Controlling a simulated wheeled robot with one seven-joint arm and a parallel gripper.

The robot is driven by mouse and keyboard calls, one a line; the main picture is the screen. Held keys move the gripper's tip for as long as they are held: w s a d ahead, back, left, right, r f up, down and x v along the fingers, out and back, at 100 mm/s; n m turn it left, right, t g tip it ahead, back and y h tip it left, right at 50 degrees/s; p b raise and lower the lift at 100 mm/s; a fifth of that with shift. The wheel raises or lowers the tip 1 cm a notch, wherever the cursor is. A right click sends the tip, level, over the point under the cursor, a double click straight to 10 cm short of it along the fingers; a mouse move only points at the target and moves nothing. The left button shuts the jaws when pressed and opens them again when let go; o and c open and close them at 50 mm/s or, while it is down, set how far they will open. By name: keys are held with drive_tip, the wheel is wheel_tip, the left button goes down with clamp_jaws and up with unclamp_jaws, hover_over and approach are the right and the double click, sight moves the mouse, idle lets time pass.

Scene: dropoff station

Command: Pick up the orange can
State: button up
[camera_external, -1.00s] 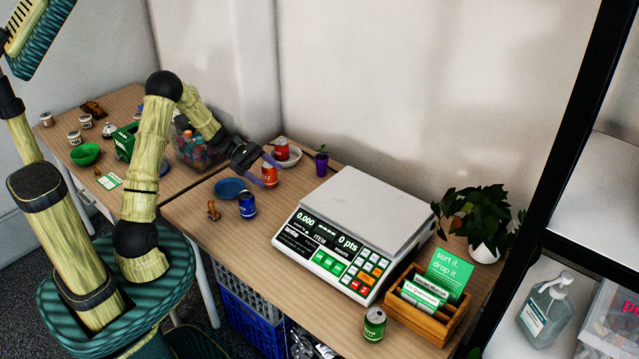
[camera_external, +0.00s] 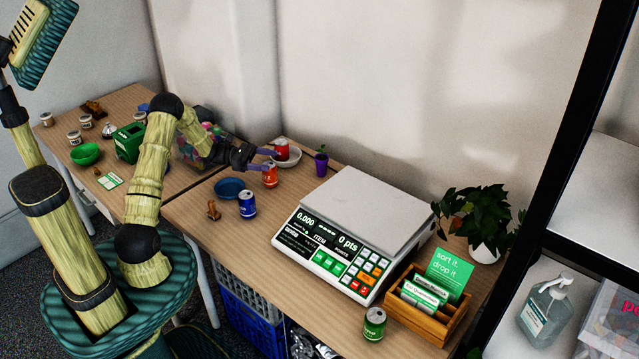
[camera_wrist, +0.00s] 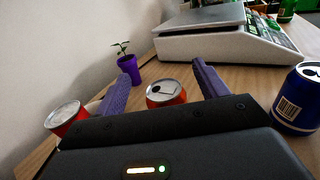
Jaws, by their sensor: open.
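The orange can (camera_external: 270,177) stands upright on the wooden table, left of the scale. My gripper (camera_external: 268,159) is at the can, with its purple fingers spread and pointing right. In the wrist view my gripper (camera_wrist: 162,78) is open, and the orange can (camera_wrist: 166,97) shows between the two fingers, its silver top facing up. The black gripper body hides the can's lower part. I cannot tell whether either finger touches it. A red can (camera_external: 282,148) sits in a white bowl just behind; it also shows in the wrist view (camera_wrist: 66,118), left of the left finger.
A blue can (camera_external: 247,205) stands nearer the front edge, beside a blue bowl (camera_external: 229,187). A purple plant pot (camera_external: 321,165) stands at the back right. The large scale (camera_external: 365,215) fills the table's middle. The wall runs close behind.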

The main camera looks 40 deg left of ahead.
sight(274, 172)
wheel_tip(274, 172, down, 5)
drive_tip(key=shift+r+b, duration=0.15)
drive_tip(key=shift+b, duration=0.25)
drive_tip(key=shift+x, duration=1.15)
drive_tip(key=shift+w+d, duration=0.15)
drive_tip(key=shift+d, duration=0.25)
drive_tip(key=c, duration=1.1)
